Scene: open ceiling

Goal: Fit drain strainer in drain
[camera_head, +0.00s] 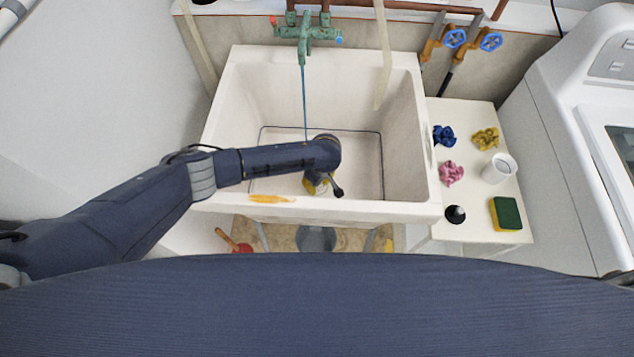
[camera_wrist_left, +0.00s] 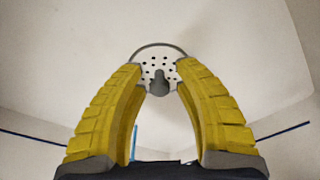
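My left gripper (camera_head: 318,183) reaches down into the white sink (camera_head: 408,206). In the left wrist view its two yellow fingers (camera_wrist_left: 160,72) are apart. A pale drain strainer (camera_wrist_left: 157,66) with dark holes and a grey knob shows between and beyond the fingertips. The knob sits in the gap, with no clear contact on either finger. A dark curved rim of the drain (camera_wrist_left: 158,45) arcs around the strainer's far side. I cannot tell whether the strainer lies flush in the drain. In the head view, my arm and gripper hide the strainer. My right gripper is out of view.
A green faucet (camera_head: 306,34) hangs over the sink's back wall. A yellow item (camera_head: 270,199) lies on the front rim. The right side table holds colored cloths (camera_head: 451,173), a white cup (camera_head: 499,168) and a sponge (camera_head: 506,213). The sink's right side is clear.

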